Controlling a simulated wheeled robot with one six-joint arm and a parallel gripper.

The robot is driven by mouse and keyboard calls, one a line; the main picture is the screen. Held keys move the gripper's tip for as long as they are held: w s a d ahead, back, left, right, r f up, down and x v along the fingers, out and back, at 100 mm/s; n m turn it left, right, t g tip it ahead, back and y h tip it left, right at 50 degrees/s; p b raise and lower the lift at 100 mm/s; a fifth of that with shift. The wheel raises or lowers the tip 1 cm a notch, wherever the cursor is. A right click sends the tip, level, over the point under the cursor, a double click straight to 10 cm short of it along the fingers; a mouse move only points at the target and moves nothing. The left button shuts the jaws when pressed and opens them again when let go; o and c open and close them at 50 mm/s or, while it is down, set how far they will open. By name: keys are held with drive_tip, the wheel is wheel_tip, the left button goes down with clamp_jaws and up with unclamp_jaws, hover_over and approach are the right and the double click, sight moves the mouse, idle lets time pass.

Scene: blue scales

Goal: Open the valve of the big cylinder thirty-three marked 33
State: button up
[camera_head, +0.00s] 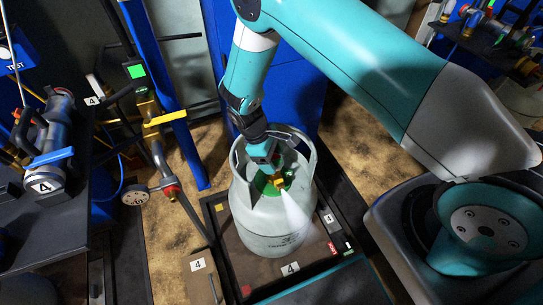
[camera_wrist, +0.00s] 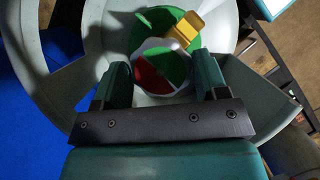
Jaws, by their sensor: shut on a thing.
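The big pale grey-green cylinder (camera_head: 262,222) stands upright, with an open collar around its top. Its front marking is too small to read surely. My gripper (camera_head: 267,165) reaches down inside the collar from above. In the wrist view my gripper (camera_wrist: 163,74) is shut on the valve's round handwheel (camera_wrist: 152,70), with one finger on each side. The wheel has red and green sectors and a pale rim. A yellow brass outlet (camera_wrist: 187,29) sits beside it over a green disc. A whitish cone (camera_head: 294,212) spreads from near the outlet.
The cylinder stands on a dark framed platform (camera_head: 235,275) with labels marked 4. A blue post (camera_head: 165,80) and a hose stand (camera_head: 160,165) are at left. A bench (camera_head: 80,210) holds a device marked 4. A blue cabinet (camera_head: 290,85) is behind.

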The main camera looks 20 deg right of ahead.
drive_tip(key=shift+w, duration=0.1)
idle(0.3)
drive_tip(key=o, duration=0.9)
drive_tip(key=p+v, duration=0.1)
drive_tip(key=v, duration=1.6)
drive_tip(key=shift+r, duration=0.25)
drive_tip(key=s+r+m+t+y, duration=0.1)
drive_tip(key=s+r+y, duration=0.1)
drive_tip(key=s+r, duration=0.35)
drive_tip(key=s+r+t+y, duration=0.1)
drive_tip(key=s+r+y, duration=0.15)
drive_tip(key=r, duration=0.65)
drive_tip(key=s+r+m+t+y+p, duration=0.15)
drive_tip(key=s+r, duration=0.25)
drive_tip(key=s, duration=0.5)
drive_tip(key=s+r+m+g+y, duration=0.1)
drive_tip(key=s+r+y, duration=0.1)
drive_tip(key=s+r, duration=0.45)
drive_tip(key=shift+n+t, duration=0.25)
drive_tip(key=r+p, duration=0.3)
drive_tip(key=p, duration=0.1)
drive_tip(key=s+r+p, duration=0.1)
drive_tip(key=r+p, duration=0.3)
drive_tip(key=d+r+p, duration=0.1)
drive_tip(key=r+p, duration=0.3)
drive_tip(key=shift+s, duration=0.15)
